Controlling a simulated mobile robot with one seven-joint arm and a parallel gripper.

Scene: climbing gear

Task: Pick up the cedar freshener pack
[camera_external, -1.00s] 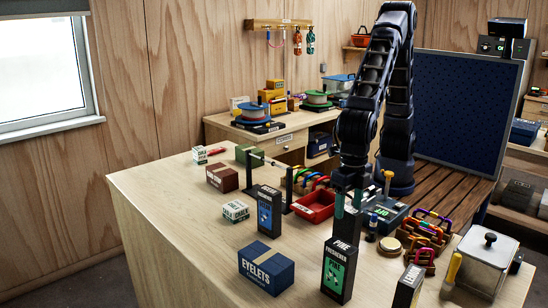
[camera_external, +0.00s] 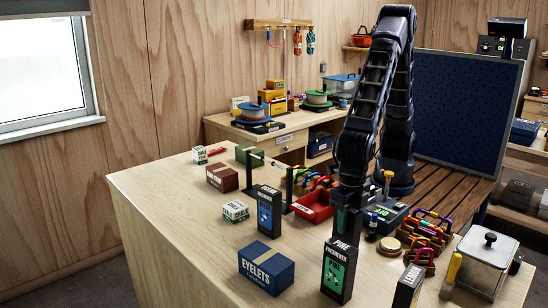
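Several tall freshener-style packs stand upright on the wooden table. A blue and dark one (camera_external: 269,212) stands left of centre, its top lettering too small to read surely; I cannot confirm it is the cedar pack. A black pack with a green label reads PINE FRESHENER (camera_external: 338,272). A third dark pack with a pale top (camera_external: 408,287) stands at the front right, its lettering unclear. My gripper (camera_external: 347,228) points down just behind the top of the pine pack, right of the blue pack. Its fingertips are partly hidden, and I cannot tell what lies between them.
A blue EYELETS box (camera_external: 266,269) stands in front of the blue pack. A red tray (camera_external: 311,208) lies left of my gripper. A teal-dark box (camera_external: 386,214), carabiners (camera_external: 425,233) and a metal canister (camera_external: 487,262) crowd the right. The table's left front is clear.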

